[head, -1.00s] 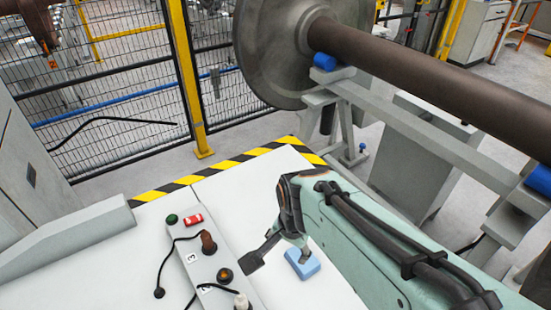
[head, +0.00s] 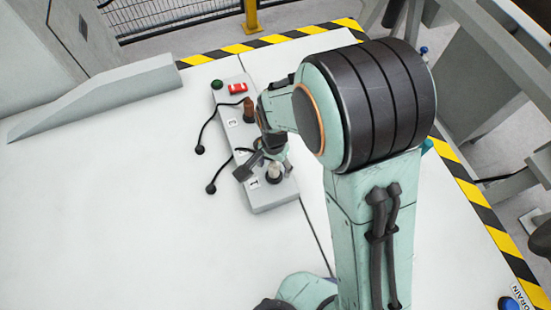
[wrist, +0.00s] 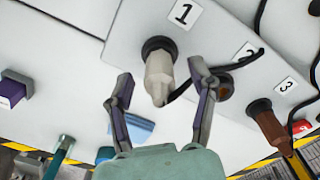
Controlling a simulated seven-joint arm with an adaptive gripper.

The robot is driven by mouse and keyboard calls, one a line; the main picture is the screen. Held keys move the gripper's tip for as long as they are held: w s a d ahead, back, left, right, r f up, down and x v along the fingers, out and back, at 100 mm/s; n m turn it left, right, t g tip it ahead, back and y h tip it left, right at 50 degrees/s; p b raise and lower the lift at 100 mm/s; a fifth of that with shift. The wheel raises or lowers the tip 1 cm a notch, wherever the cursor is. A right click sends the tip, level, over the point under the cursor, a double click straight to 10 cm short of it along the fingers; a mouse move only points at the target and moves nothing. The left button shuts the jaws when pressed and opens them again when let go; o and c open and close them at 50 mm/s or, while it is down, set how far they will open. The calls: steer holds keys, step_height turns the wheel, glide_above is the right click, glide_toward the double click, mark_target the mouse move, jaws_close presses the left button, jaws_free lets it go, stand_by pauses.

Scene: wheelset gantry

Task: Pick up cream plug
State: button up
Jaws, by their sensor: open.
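The cream plug (wrist: 159,72) stands in the dark round socket beside label 1 on the grey panel (wrist: 120,28). In the head view the cream plug (head: 274,177) is at the near end of the panel (head: 268,197), partly covered by my gripper. My gripper (wrist: 160,84) is open in the wrist view, with one finger on each side of the plug and visible gaps between. In the head view my gripper (head: 258,165) is over the near end of the panel. A black cable runs from beside the plug.
A brown plug (wrist: 270,127) is at label 3, with a red switch (head: 237,89) and green button (head: 217,84) beyond it. White table (head: 120,220) left of the panel is mostly clear.

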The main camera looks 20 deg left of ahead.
jaws_close()
steer(key=shift+r, duration=0.1)
